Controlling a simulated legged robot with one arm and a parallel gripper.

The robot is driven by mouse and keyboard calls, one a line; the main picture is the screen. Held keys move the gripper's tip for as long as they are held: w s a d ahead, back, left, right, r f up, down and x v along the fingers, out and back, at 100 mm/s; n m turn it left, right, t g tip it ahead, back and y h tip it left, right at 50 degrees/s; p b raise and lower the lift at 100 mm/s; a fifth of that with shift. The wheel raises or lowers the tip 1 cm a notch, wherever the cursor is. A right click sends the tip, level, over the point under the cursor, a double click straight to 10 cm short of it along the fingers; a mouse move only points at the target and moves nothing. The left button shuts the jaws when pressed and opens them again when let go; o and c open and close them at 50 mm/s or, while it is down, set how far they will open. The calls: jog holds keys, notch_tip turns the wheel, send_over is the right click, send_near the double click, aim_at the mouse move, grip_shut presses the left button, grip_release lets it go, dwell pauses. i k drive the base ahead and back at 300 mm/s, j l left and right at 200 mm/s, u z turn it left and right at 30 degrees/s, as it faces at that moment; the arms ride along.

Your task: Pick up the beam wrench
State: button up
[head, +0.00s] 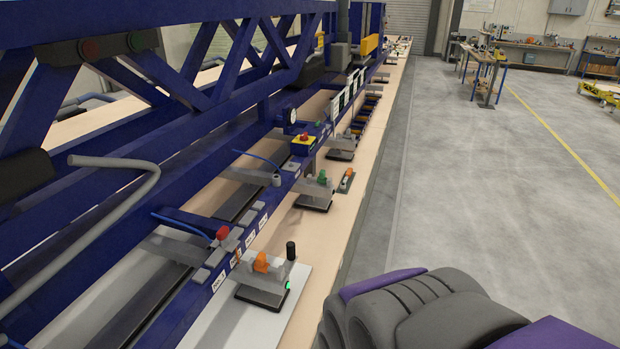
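I cannot make out a beam wrench with certainty in the head view. Several small grey fixtures stand in a row along the pale bench (318,228). The nearest fixture (262,284) carries an orange block (261,262), a black upright knob (291,250) and a small green light. Another fixture (314,193) behind it has a green knob, and a small grey piece with an orange top (346,180) lies beside it. A bent grey bar (110,163) shows at the left. My folded arm, purple and dark grey, fills the bottom right. My gripper cannot be seen.
A long blue steel frame (150,145) runs along the bench at the left, with red and yellow buttons. Open grey floor (480,190) lies to the right, crossed by a yellow line. Worktables (484,70) and a cluttered back bench (525,52) stand far off.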

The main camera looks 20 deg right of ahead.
aim_at(347, 176)
jog(key=i+j+z, duration=0.1)
jog(key=z, duration=0.7)
jog(key=i+l, duration=0.25)
jog(key=i, duration=0.25)
jog(key=i+l, duration=0.2)
jog(key=i, duration=0.3)
jog(key=i+l, duration=0.25)
jog(key=i, duration=0.25)
jog(key=i+l+u, duration=0.1)
jog(key=i+l, duration=0.15)
jog(key=i, duration=0.3)
jog(key=i+l, duration=0.25)
jog(key=i, duration=0.25)
jog(key=i+l, duration=0.25)
jog(key=i, duration=0.25)
jog(key=i+l, duration=0.3)
jog(key=i, duration=0.2)
jog(key=j+u, duration=0.05)
